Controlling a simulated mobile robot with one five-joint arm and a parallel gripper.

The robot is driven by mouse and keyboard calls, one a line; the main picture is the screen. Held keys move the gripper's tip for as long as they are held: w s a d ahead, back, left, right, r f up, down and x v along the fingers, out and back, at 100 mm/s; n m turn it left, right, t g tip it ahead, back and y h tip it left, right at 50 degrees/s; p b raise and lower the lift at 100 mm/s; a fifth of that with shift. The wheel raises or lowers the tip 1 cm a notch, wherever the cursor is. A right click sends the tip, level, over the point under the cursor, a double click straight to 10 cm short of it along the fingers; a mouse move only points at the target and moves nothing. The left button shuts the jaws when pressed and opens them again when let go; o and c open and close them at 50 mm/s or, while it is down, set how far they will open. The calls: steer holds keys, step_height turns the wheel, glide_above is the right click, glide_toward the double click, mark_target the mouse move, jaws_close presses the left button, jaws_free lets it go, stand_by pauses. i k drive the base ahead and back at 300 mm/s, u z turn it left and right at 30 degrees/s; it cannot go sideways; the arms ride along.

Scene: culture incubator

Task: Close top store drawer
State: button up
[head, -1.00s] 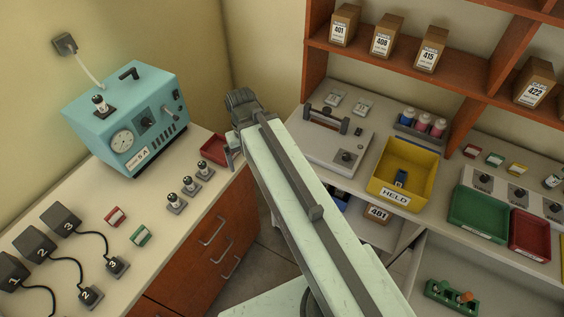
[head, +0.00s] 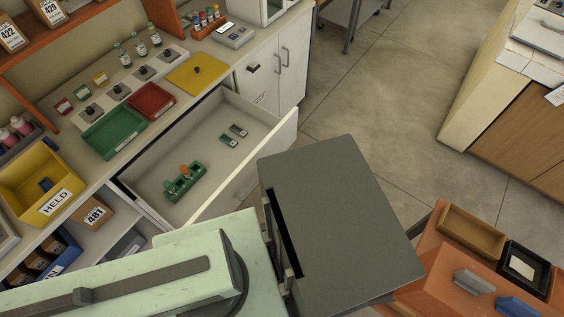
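The open store drawer (head: 225,107) is white and pulled out from the bench on the left of the head view. It holds a green rack (head: 185,182) with an orange-topped item and two small dark green pieces (head: 233,136). Its front panel runs from the right end down toward my body, and its lower part passes behind my arm. My arm link crosses the lower left of the view. My gripper is outside the picture.
On the bench top are a green tray (head: 113,134), a red tray (head: 152,102), a yellow mat (head: 196,71) and a yellow HELD bin (head: 42,185). A white cabinet (head: 275,66) stands beyond the drawer. Clear floor (head: 380,110) lies to the right.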

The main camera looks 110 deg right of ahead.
mark_target(231, 175)
steer(key=k, duration=0.2)
steer(key=z, duration=4.4)
steer(key=k, duration=1.25)
steer(key=u, duration=0.6)
steer(key=i, duration=0.5)
